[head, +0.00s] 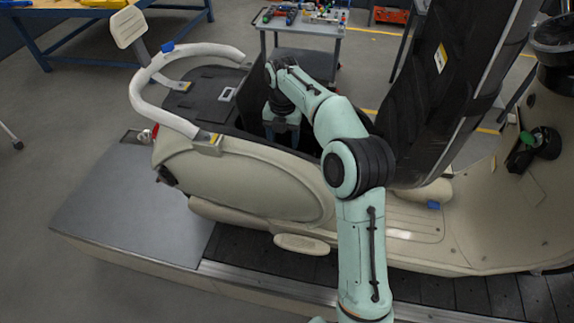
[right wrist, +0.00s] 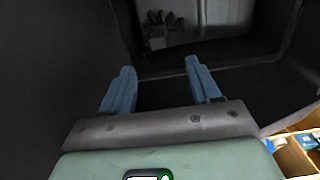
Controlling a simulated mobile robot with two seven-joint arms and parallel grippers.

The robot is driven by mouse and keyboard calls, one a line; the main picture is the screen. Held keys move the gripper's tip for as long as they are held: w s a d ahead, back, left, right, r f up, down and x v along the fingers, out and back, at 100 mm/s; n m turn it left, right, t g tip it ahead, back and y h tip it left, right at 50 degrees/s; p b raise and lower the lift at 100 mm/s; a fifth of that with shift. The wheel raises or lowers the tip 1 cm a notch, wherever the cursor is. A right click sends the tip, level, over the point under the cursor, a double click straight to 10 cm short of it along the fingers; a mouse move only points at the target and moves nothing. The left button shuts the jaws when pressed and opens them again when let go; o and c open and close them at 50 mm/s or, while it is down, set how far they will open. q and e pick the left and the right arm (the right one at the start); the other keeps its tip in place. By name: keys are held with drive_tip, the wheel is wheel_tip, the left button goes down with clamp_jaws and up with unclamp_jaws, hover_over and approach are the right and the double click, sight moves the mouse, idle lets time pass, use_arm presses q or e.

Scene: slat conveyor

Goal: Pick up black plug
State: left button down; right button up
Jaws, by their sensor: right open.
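My right gripper (head: 282,130) reaches down into the dark storage opening of the beige scooter. In the right wrist view its two blue fingers (right wrist: 158,72) are spread apart with nothing between them. Dark walls surround the fingers, and a pale grey area with dark shapes (right wrist: 170,32) lies beyond them. I cannot make out a black plug in either view; the inside of the opening is dark and partly hidden by my right arm. My left gripper is not in view.
The raised black seat (head: 422,95) stands right of my arm. A white curved handle rail (head: 143,85) rises at the left. A grey cart (head: 305,24) with small items stands behind. Slat conveyor (head: 480,290) runs below. A wooden box (right wrist: 298,155) shows at lower right.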

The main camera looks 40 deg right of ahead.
drive_tip(key=f, duration=0.2)
drive_tip(key=f+b, duration=0.1)
drive_tip(key=f, duration=0.4)
drive_tip(key=shift+s+a+f, duration=0.2)
drive_tip(key=shift+s+a, duration=0.05)
drive_tip(key=shift+s, duration=0.05)
drive_tip(key=shift+w+a+f+b, duration=0.15)
drive_tip(key=shift+f+b, duration=0.1)
drive_tip(key=shift+f, duration=1.2)
drive_tip(key=shift+w+d+f+b, duration=0.1)
drive_tip(key=shift+w+f+b, duration=0.1)
drive_tip(key=shift+f, duration=1.25)
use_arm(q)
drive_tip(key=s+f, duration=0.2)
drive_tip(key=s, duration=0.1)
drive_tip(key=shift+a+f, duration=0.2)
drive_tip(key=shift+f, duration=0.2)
use_arm(e)
drive_tip(key=c, duration=1)
